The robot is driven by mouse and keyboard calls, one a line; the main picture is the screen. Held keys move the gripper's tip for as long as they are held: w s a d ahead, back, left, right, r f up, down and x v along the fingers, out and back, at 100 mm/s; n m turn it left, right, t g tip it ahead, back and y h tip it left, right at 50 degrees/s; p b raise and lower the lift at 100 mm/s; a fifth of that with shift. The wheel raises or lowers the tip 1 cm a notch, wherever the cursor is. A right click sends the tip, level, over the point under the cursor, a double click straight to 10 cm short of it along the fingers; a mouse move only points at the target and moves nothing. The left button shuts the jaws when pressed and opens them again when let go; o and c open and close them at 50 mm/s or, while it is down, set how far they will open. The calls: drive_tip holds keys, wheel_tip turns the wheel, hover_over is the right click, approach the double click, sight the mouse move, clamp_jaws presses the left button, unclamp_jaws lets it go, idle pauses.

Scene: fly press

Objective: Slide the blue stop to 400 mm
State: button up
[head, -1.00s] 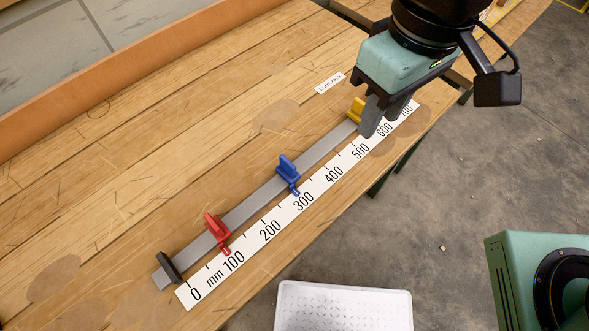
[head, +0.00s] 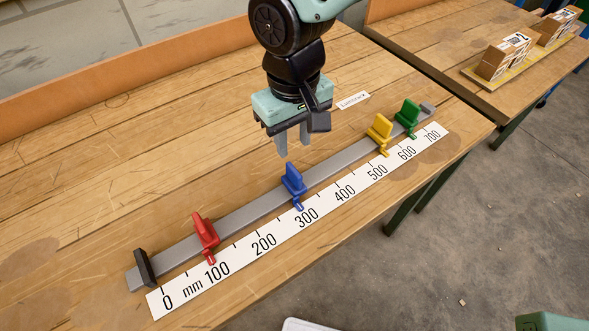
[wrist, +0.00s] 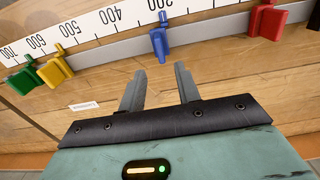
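The blue stop (head: 293,182) sits on the grey rail (head: 240,213), its pointer close to the 300 mark of the white scale (head: 285,228). It also shows in the wrist view (wrist: 159,43), just beyond the fingertips. My gripper (head: 294,148) is above and behind the blue stop, fingers pointing down. In the wrist view its two fingers (wrist: 158,80) are apart with nothing between them. The 400 label lies to the right of the blue stop in the head view, with bare rail there.
A red stop (head: 205,232) stands near 100. A yellow stop (head: 380,130) stands between 500 and 600, and a green stop (head: 407,114) lies beyond it. A black end block (head: 144,267) closes the rail's left end. A small label plate (head: 353,100) lies behind the rail.

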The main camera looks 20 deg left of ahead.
sight(295, 169)
wheel_tip(295, 169, down, 10)
drive_tip(key=shift+f+p, duration=0.2)
drive_tip(key=shift+p, duration=0.35)
clamp_jaws()
